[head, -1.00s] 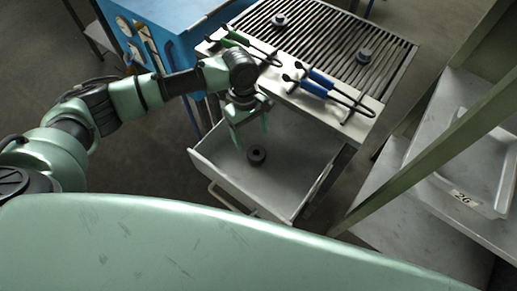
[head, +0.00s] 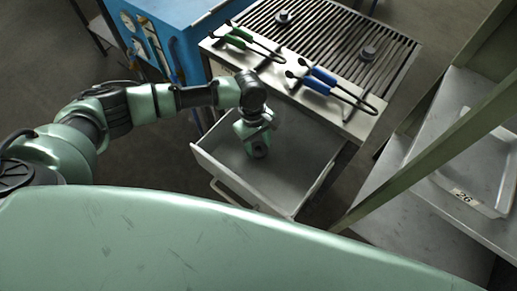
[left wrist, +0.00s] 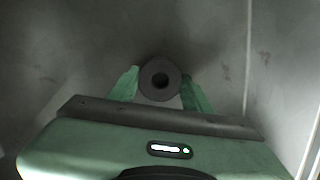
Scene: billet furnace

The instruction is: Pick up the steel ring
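My right gripper is not in view.
Above the drawer, a slatted grate (head: 330,35) bears two dark round pieces. Green-handled tongs (head: 238,36) and blue-handled tongs (head: 320,82) lie on its front ledge. A blue cabinet (head: 185,25) stands at left. A shelf with a tray marked 26 (head: 485,208) stands at right.

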